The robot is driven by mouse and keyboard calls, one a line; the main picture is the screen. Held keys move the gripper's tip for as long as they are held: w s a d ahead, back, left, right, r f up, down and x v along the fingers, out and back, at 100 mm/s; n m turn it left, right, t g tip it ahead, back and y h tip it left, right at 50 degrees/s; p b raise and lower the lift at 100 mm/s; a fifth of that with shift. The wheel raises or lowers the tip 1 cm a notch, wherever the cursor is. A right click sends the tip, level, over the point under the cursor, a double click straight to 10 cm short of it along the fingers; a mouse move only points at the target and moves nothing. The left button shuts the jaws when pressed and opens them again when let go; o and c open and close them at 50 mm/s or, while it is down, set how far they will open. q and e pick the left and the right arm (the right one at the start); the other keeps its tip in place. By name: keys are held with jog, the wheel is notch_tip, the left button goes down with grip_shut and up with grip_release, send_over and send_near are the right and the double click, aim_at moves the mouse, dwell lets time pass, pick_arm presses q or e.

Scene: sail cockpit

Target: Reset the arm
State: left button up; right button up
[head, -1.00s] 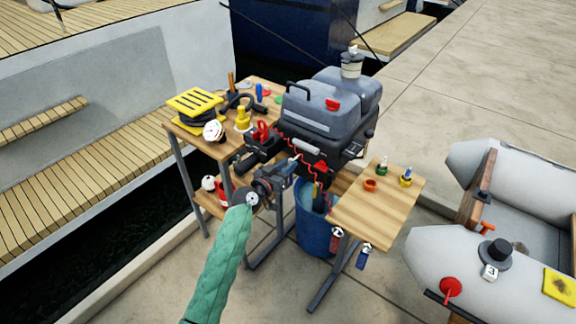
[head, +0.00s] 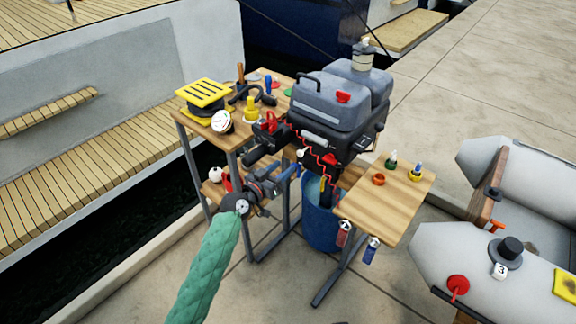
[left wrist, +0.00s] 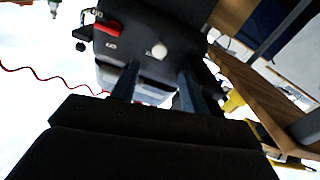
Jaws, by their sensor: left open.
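My left arm in its green sleeve comes in from the bottom left of the head view. My left gripper (head: 294,171) is open and empty, in front of and below the grey and black outboard motor (head: 340,105). In the left wrist view the two blue-grey fingers of the left gripper (left wrist: 157,88) stand apart. The motor's dark body (left wrist: 150,40), with a red part and a pale knob, shows beyond them. Nothing lies between the fingers, and I see no contact with the motor. My right gripper is not in view.
A wooden bench (head: 187,115) at left carries a yellow-topped reel (head: 205,94) and several tools. A small wooden table (head: 400,208) holds small coloured items. A blue bucket (head: 318,228) stands below. A grey dinghy (head: 440,250) lies at right. Open paving is in front.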

pick_arm(q)
jog(key=shift+s+a, duration=0.25)
jog(key=shift+s, duration=0.15)
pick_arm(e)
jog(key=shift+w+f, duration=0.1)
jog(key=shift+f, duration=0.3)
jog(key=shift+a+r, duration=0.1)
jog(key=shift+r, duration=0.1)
